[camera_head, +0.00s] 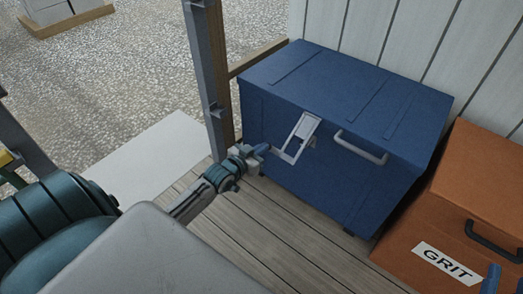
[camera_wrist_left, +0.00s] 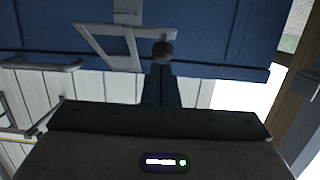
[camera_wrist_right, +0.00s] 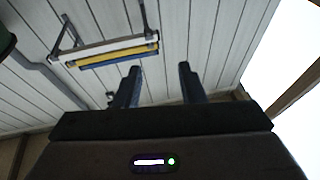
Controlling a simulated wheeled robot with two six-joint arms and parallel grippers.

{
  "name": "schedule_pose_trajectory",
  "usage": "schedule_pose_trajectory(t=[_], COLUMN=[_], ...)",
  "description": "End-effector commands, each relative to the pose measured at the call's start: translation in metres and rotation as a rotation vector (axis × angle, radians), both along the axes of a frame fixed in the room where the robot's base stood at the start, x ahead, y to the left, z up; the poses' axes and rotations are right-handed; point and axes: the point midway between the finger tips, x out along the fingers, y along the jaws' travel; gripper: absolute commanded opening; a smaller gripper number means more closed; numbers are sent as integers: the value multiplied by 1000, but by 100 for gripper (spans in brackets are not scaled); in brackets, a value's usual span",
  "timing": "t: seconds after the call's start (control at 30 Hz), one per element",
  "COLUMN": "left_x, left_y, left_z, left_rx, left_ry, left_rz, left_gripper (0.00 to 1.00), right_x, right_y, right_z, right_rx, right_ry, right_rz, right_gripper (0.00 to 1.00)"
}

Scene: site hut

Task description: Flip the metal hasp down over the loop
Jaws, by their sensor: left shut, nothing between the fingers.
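The blue chest (camera_head: 345,185) stands on the deck with its lid closed. The pale metal hasp (camera_head: 307,124), a plate with an open frame, is at the lid's front edge and sticks out at a slant, its free end away from the chest front. It also shows in the left wrist view (camera_wrist_left: 128,18). The loop is not clearly seen behind the hasp. My left gripper (camera_head: 264,149) is shut and empty, just left of the hasp's free end; its fingers (camera_wrist_left: 160,84) appear beside the frame. I cannot tell whether they touch. My right gripper (camera_wrist_right: 158,84) is open and empty.
A grey handle (camera_head: 362,148) sticks out of the chest front, right of the hasp. An orange grit bin (camera_head: 405,238) stands at the right. A post (camera_head: 210,85) rises left of the chest. The plank deck (camera_head: 265,225) in front is clear.

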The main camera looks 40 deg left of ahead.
Motion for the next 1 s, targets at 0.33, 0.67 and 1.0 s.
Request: schedule_pose_trajectory(t=[0.33,0.67,1.0], left_x=[2,2,4], left_y=[0,0,0], left_z=[-2,-3,-13], left_rx=[0,0,-3], left_ry=[-1,-5,-41], left_rz=[0,0,0], left_gripper=[0,0,0], right_x=[-1,-2,-27], right_y=[0,0,1], right_z=[8,14,78], right_rx=[-3,-5,-32], right_ry=[-46,-85,-509], right_rz=[-1,-2,-5], right_gripper=[36,36,36])
